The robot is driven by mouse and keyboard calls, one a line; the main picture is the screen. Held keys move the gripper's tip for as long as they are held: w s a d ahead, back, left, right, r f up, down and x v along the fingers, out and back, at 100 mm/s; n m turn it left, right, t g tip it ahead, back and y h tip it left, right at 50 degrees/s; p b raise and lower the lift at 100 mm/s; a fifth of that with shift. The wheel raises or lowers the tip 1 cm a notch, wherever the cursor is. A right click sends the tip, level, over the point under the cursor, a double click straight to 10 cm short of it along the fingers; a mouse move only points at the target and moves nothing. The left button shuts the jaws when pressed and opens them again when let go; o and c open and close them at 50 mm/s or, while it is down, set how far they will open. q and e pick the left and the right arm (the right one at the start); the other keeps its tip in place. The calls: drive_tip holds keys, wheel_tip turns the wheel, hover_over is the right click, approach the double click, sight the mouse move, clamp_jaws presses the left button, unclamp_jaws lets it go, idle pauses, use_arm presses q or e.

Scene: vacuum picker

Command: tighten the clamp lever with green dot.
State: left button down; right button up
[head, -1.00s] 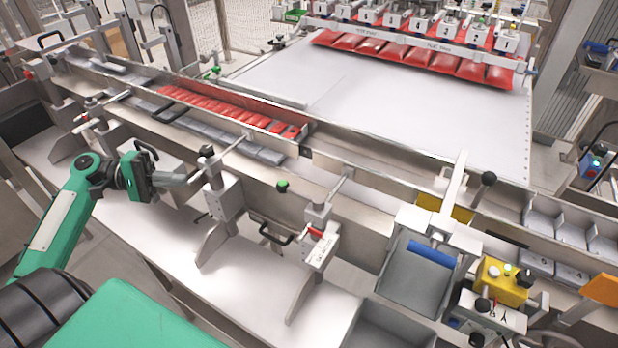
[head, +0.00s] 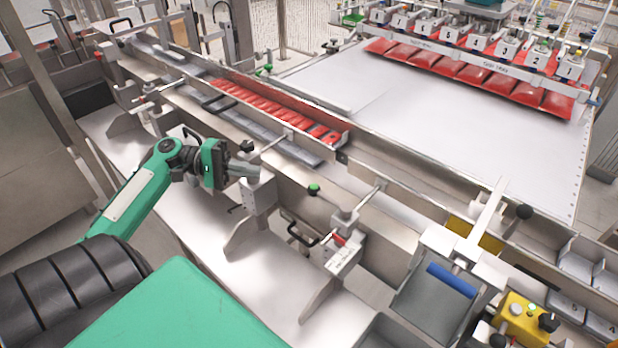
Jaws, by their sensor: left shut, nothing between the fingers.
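A round green-topped knob (head: 314,189) stands in front of the long rail, right of my left gripper. I cannot tell whether it is the lever with the green dot. A black-knobbed lever (head: 246,147) sits on the left clamp bracket (head: 257,197); no green dot is visible on it. A second clamp bracket (head: 343,252) with a red part stands further right. My left gripper (head: 257,171) is shut and empty, its fingertips at the top of the left bracket in the picture, just below the black knob. Contact cannot be told. My right gripper is not in view.
The long metal rail (head: 398,203) runs diagonally behind the brackets, with a row of red packs (head: 275,113) in it. A black handle (head: 300,235) lies between the brackets. A blue roller (head: 451,280) and a yellow box (head: 527,316) stand at right.

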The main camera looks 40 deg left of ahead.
use_arm(q)
drive_tip(key=p, duration=0.2)
approach(328, 199)
drive_tip(key=w+a+f, duration=0.1)
drive_tip(key=w+a, duration=0.2)
drive_tip(key=w, duration=0.1)
drive_tip(key=p+x, duration=0.1)
drive_tip(key=x, duration=0.5)
drive_tip(key=shift+f, duration=0.2)
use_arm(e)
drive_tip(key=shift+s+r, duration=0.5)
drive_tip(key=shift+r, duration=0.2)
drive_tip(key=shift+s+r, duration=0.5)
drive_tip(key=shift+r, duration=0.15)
use_arm(q)
drive_tip(key=shift+w, duration=0.15)
